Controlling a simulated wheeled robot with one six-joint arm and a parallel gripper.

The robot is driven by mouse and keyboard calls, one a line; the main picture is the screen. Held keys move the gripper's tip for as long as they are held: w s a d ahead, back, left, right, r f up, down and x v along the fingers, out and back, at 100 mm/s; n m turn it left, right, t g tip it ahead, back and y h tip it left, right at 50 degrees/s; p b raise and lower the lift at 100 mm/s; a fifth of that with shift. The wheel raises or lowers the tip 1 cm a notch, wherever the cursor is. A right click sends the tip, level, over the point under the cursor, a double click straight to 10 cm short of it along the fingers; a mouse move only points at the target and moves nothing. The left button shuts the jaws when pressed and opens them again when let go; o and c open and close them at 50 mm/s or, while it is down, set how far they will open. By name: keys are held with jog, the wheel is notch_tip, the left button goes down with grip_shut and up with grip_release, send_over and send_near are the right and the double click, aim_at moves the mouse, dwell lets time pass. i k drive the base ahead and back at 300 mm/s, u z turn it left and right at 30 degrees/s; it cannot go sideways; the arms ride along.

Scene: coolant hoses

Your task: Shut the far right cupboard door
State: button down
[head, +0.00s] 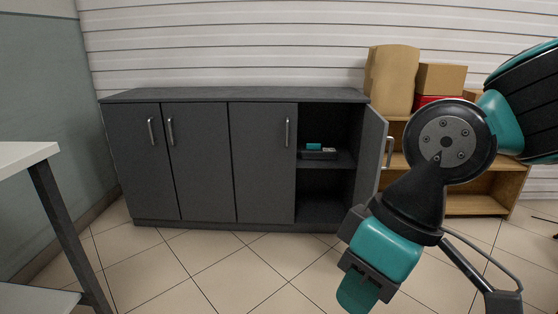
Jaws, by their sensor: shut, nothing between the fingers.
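The dark grey cupboard (236,96) stands against the slatted wall. Its far right door (371,151) is swung open toward me, seen nearly edge-on, with its handle (390,151) on the right. The open compartment shows a shelf (330,161) with a small teal and dark item (316,148) on it. The other doors are shut. My gripper (356,294) is shut and empty, pointing down at the lower right, in front of and below the open door in the picture. My arm hides part of what is behind it.
A wooden shelf unit (480,204) with cardboard boxes (440,79) and a red box (432,101) stands right of the cupboard. A white-topped table (24,154) is at the left. The tiled floor before the cupboard is clear.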

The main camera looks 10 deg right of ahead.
aim_at(374, 137)
jog(key=i, duration=0.95)
jog(key=z, duration=0.05)
